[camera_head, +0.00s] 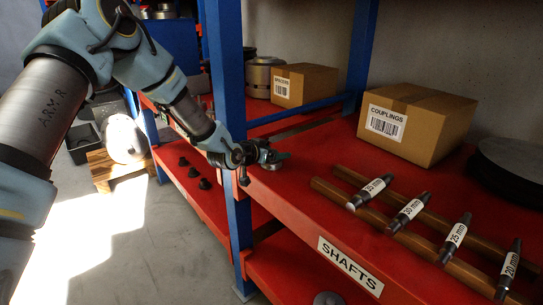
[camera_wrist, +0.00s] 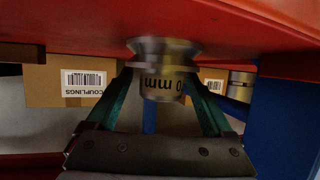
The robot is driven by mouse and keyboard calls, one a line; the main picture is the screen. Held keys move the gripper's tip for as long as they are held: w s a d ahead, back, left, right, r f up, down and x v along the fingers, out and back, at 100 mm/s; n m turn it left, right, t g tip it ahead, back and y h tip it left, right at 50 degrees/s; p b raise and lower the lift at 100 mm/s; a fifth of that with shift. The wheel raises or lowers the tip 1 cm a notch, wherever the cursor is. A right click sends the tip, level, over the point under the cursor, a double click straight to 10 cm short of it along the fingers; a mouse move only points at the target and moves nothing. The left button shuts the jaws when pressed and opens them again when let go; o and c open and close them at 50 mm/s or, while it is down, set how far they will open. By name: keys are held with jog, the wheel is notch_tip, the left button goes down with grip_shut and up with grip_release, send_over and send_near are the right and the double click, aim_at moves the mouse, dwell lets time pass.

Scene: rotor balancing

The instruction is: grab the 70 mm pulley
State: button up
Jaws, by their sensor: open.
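In the wrist view, which looks upside down, a metal pulley (camera_wrist: 163,50) with a wide flange stands at the red shelf surface. Its label shows only "0 mm"; the first digit is not clear. My gripper (camera_wrist: 160,84) is open, with one green finger on each side of the pulley's labelled hub. I cannot tell whether the fingers touch it. In the head view my gripper (camera_head: 272,158) is low over the shelf's left end, just right of the blue post. The pulley is mostly hidden there by the gripper.
A blue post (camera_head: 228,120) stands close to my wrist. A COUPLINGS box (camera_head: 424,108) and another box (camera_head: 308,88) stand behind. Several labelled shafts (camera_head: 408,212) lie across wooden rails at the right. Small black parts (camera_head: 194,172) sit on the shelf at left.

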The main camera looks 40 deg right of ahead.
jog(key=shift+w+d+f, duration=0.1)
jog(key=shift+d+f, duration=0.2)
jog(key=shift+d, duration=0.25)
grip_shut()
dwell(0.5)
